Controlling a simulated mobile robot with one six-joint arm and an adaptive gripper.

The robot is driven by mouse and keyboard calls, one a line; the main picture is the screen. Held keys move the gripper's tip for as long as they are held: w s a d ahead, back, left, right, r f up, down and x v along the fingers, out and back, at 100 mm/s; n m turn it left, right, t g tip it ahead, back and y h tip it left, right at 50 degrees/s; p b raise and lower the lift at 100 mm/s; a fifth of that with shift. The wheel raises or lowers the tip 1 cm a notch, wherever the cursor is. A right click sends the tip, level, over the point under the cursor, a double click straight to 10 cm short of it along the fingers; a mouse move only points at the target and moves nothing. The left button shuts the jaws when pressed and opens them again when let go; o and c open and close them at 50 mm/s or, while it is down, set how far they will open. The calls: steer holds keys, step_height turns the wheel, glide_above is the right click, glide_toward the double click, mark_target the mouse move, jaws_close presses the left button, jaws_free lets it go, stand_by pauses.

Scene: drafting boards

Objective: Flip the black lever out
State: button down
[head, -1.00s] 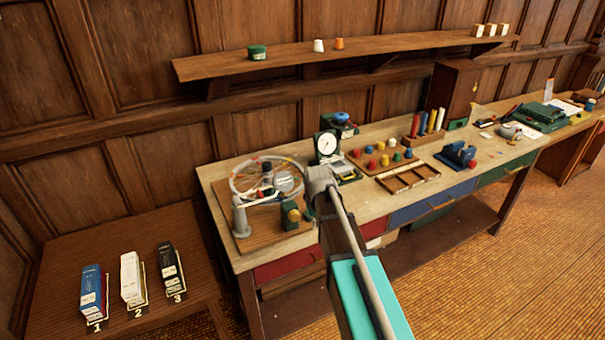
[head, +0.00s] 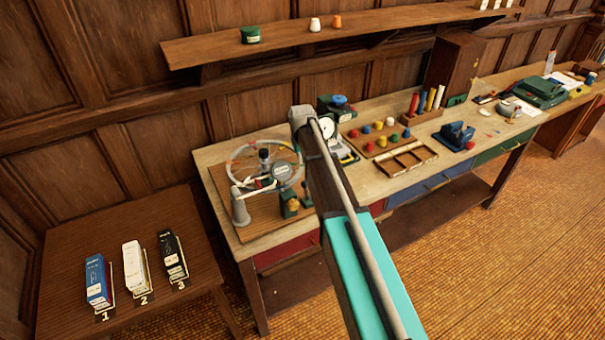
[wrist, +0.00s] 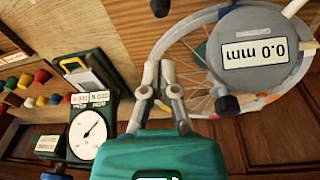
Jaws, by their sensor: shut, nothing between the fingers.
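My gripper (wrist: 159,72) shows in the wrist view with its grey fingers together and nothing between them. It points at the wooden board beside the spoked wheel (wrist: 184,50). A round grey gauge (wrist: 236,20) reading 0.0 mm stands in front of the wheel, right of the fingers. A black knob (wrist: 227,104) sits at the gauge's lower edge. Another black knob-like end (wrist: 160,7) shows at the top edge, above and apart from the fingertips. I cannot tell which black part is the lever. In the head view the wheel (head: 236,160) is on the bench's left end; my gripper is not clear there.
A white dial instrument (wrist: 87,134) stands left of my gripper in the wrist view. In the head view, a peg board (head: 362,143), a wooden tray (head: 433,155) and a blue device (head: 457,136) stand farther right. A shelf (head: 290,48) runs above the bench (head: 375,187).

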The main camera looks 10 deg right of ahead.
mark_target(306, 191)
steer(key=shift+f, duration=0.2)
steer(key=f+b, duration=0.6)
steer(key=w+f+b, duration=0.1)
steer(key=f+b, duration=0.2)
steer(key=shift+d+f+b, duration=0.2)
steer(key=shift+b, duration=0.2)
steer(key=shift+s+d, duration=0.15)
steer(key=shift+d, duration=0.05)
stand_by(0.7)
